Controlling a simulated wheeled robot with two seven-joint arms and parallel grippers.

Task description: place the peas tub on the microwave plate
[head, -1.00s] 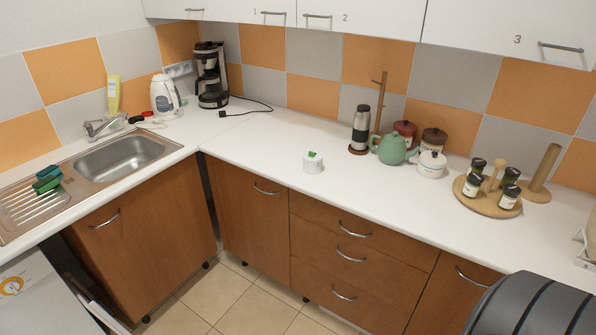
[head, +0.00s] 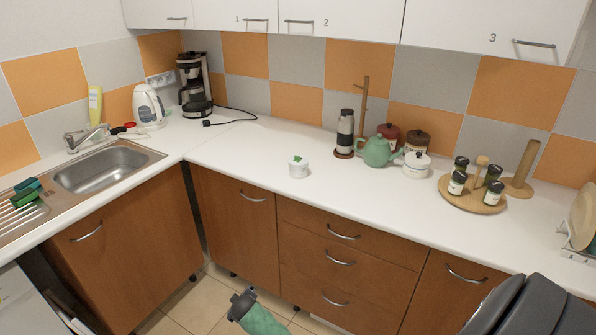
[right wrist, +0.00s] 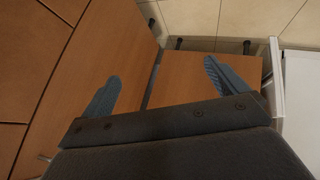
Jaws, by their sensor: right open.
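The peas tub is likely the small white tub (head: 299,168) with a green mark on top. It stands upright on the white counter, left of the teapot, with nothing touching it. No microwave or microwave plate can be made out in either view. My right gripper (right wrist: 160,88) is open and empty in the right wrist view, its two fingers wide apart before wooden cabinet fronts, with tiled floor beyond. The tub is not in that view. My left gripper is not in view.
A round spice board (head: 470,202) and plate rack (head: 578,250) are farther right. The counter around the tub is clear. The sink (head: 108,166) is left.

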